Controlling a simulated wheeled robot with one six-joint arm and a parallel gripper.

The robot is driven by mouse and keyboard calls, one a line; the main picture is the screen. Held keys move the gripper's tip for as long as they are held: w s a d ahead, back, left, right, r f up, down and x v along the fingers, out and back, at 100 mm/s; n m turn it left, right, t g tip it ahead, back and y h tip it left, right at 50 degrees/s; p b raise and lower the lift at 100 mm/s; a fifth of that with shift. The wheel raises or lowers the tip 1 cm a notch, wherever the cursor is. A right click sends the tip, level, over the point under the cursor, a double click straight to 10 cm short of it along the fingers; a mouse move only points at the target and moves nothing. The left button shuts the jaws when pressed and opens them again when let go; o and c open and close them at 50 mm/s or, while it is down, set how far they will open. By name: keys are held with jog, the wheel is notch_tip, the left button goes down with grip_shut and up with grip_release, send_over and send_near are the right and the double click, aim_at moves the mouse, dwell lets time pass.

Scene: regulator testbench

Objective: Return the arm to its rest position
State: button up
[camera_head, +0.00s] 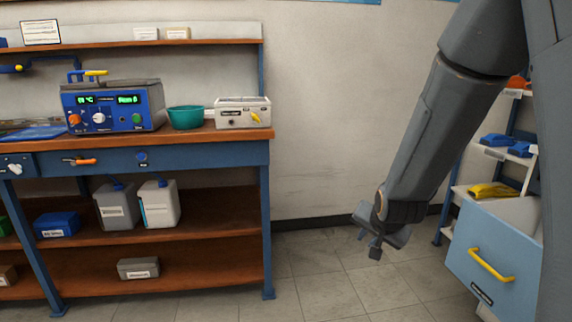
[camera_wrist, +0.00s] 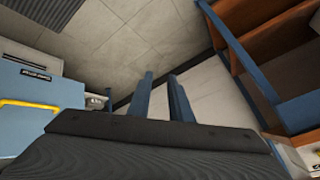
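My arm (camera_head: 430,130) hangs down and to the left from the upper right in the head view. My gripper (camera_head: 368,244) is at its lower end, above the tiled floor, between the bench and the blue drawer unit.
The drawer unit (camera_head: 498,255) with a yellow handle stands close at right. Floor (camera_head: 325,280) between them is clear.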

jog(key=s+a+r+n+g, duration=0.3)
jog(key=s+a+n, duration=0.1)
jog(key=s, duration=0.7)
jog(key=s+a+r+n+g+y, duration=0.1)
jog(key=s+a+r+n+g, duration=0.3)
jog(key=s, duration=0.6)
jog(key=s+a+r+n+g, duration=0.1)
jog(key=s+a+r+n, duration=0.3)
jog(key=s, duration=0.7)
jog(key=d+r+m+p, duration=0.4)
jog(key=d+r+p, duration=0.5)
jog(key=p, duration=1.1)
jog(key=shift+w+r+m+h, duration=0.25)
jog(key=shift+w+m+h, duration=0.05)
jog(key=shift+w, duration=0.1)
